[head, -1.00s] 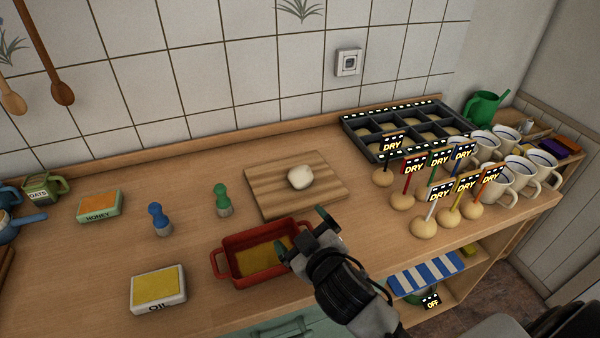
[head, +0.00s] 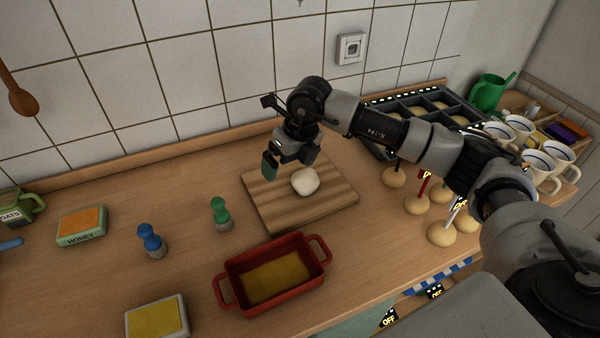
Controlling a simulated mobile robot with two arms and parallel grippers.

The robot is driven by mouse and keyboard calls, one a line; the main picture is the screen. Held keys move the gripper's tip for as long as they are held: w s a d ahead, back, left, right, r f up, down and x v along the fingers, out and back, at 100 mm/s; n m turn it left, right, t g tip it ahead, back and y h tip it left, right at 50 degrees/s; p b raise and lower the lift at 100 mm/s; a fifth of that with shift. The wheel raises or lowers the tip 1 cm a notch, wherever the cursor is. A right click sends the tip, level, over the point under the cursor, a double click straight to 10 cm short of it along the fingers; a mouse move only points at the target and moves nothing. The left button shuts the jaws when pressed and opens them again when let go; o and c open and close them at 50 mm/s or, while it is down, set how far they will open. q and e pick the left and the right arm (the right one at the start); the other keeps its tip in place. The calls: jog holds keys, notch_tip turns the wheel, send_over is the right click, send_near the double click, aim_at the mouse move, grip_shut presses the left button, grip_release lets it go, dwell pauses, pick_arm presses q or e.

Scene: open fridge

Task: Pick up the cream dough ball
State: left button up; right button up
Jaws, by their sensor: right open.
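The cream dough ball (head: 305,181) sits on the striped wooden board (head: 265,212), a little right of its middle. My right gripper (head: 287,160) is above the back of the board, just behind and to the left of the dough ball. Its green-tipped fingers point down, and it is open and empty. It appears apart from the dough, though the exact height is hard to tell. My left gripper is not in view.
A red baking dish (head: 231,288) stands in front of the board. Green (head: 220,213) and blue (head: 152,240) handled tools stand to the left. Dough balls with signs (head: 441,233), a dark tray (head: 462,104) and mugs (head: 556,158) crowd the right, partly behind my arm.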

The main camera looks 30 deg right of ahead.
aim_at(306, 174)
jog(key=d, duration=0.1)
jog(key=d+h, duration=0.1)
jog(key=d, duration=0.1)
jog(key=w+d+r+h, duration=0.1)
jog(key=shift+d+r+m, duration=0.1)
jog(key=shift+d+m, duration=0.2)
jog(key=shift+m, duration=0.1)
jog(key=f, duration=0.2)
jog(key=f+p, duration=0.1)
jog(key=f, duration=0.1)
jog(key=shift+w+d+f, duration=0.1)
jog(key=shift+w+f, duration=0.1)
jog(key=shift+f, duration=0.3)
notch_tip(306, 174, down, 5)
jog(key=p, duration=0.2)
jog(key=shift+w+d+p, duration=0.1)
jog(key=shift+p, duration=0.2)
jog(key=shift+w+f, duration=0.1)
jog(key=shift+f, duration=0.15)
jog(key=c, duration=1)
jog(key=shift+r, duration=0.1)
jog(key=shift+c, duration=0.2)
